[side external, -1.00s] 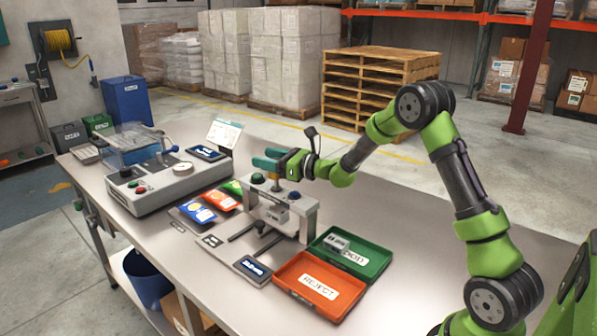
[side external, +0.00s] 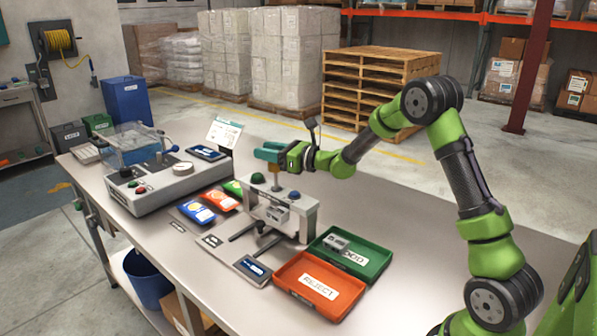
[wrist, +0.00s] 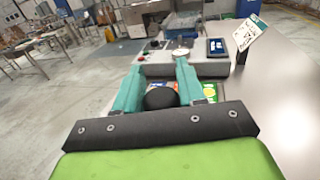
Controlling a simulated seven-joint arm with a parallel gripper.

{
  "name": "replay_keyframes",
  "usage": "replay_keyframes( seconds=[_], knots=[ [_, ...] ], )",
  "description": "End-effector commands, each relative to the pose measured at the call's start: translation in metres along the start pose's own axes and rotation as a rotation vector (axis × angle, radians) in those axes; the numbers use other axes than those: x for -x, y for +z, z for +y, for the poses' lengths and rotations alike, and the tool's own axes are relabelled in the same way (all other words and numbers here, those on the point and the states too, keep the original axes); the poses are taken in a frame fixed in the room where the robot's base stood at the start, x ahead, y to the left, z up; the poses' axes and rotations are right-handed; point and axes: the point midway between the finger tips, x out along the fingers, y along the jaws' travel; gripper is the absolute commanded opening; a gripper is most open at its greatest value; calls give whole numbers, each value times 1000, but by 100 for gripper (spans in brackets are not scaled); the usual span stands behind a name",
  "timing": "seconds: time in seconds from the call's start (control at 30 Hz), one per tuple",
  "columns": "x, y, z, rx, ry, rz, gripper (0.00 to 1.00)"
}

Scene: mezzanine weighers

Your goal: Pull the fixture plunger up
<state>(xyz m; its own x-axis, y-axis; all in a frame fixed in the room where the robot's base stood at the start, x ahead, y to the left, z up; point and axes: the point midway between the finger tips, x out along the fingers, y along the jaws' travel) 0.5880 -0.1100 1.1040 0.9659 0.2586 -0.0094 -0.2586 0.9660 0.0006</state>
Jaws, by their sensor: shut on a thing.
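The grey fixture (side external: 283,212) stands on the bench, with a green button (side external: 258,178) and a blue button (side external: 294,195) on its top. The brass-coloured plunger shaft (side external: 275,180) rises upright from the fixture between the buttons, up to my gripper (side external: 270,152). The plunger's black round knob (wrist: 161,97) sits between my two teal fingers in the wrist view, and my gripper is shut on it. In the side view the fingers hide the knob.
A green tray (side external: 381,270) holding a small grey part and a red REJECT tray (side external: 333,307) lie right of the fixture. A weighing unit (side external: 165,190) and coloured packets (side external: 220,199) are to its left.

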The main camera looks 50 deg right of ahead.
Motion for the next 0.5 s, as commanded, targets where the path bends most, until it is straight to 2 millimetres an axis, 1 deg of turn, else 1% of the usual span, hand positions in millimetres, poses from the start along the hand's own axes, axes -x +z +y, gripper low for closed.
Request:
replay_keyframes(
  seconds=[0.03,0.1,0.13,0.27,0.5],
  knots=[
    [0,5,1,0,2,-12,0],
    [0,6,1,0,2,-14,0],
    [0,6,1,0,2,-15,41],
    [0,6,0,1,2,-14,60],
    [0,4,0,0,1,-11,60]
  ],
)
